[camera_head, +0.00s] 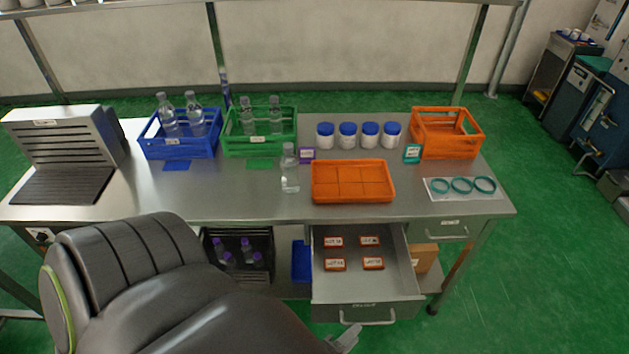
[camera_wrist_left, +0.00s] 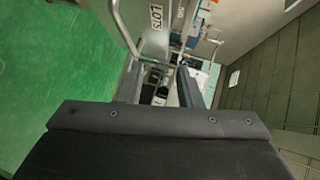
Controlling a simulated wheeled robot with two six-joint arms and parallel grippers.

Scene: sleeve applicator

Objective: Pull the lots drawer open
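The lots drawer (camera_head: 319,284) stands pulled out under the bench, with several orange-and-white labelled lot pieces inside. Its front has a bar handle (camera_head: 368,322). My left gripper (camera_head: 347,338) is at the lower left of that handle, mostly hidden behind my own dark arm. In the left wrist view, the two fingers of my left gripper (camera_wrist_left: 160,84) are spread, with no object seen held between them. The drawer's LOTS label (camera_wrist_left: 155,17) shows just beyond the fingertips. Whether a finger touches the handle cannot be told. My right gripper is out of view.
The steel bench (camera_head: 250,200) carries an orange tray (camera_head: 352,197), blue (camera_head: 180,149), green (camera_head: 260,149) and orange crates (camera_head: 445,152), bottles and several blue-lidded jars. A second closed drawer (camera_head: 452,232) is at right. A dark crate (camera_head: 240,275) sits below. Green floor is clear at right.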

